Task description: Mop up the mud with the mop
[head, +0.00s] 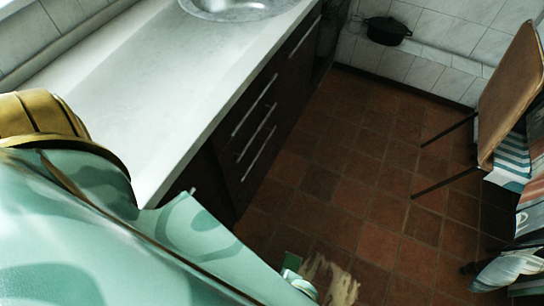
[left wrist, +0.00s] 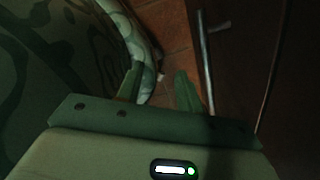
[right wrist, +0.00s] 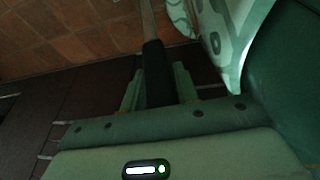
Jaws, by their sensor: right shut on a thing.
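In the right wrist view, the mop's pole (right wrist: 149,25) with its dark grip (right wrist: 157,75) runs between the fingers of my right gripper (right wrist: 158,88), which is shut on it. Pale, stringy strands that look like the mop head (head: 330,278) show at the bottom of the head view, over the tiled floor. My left gripper (left wrist: 157,88) is open in the left wrist view, with nothing between its fingers. I cannot make out any mud in these views. My own teal body hides the lower left of the head view.
A pale counter (head: 150,85) with a metal sink (head: 235,8) tops dark drawers (head: 255,130) on the left. A brown chair (head: 508,85) and a striped cloth (head: 510,160) are at the right. A black pot (head: 386,30) is by the far wall. Middle floor tiles (head: 365,170) are clear.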

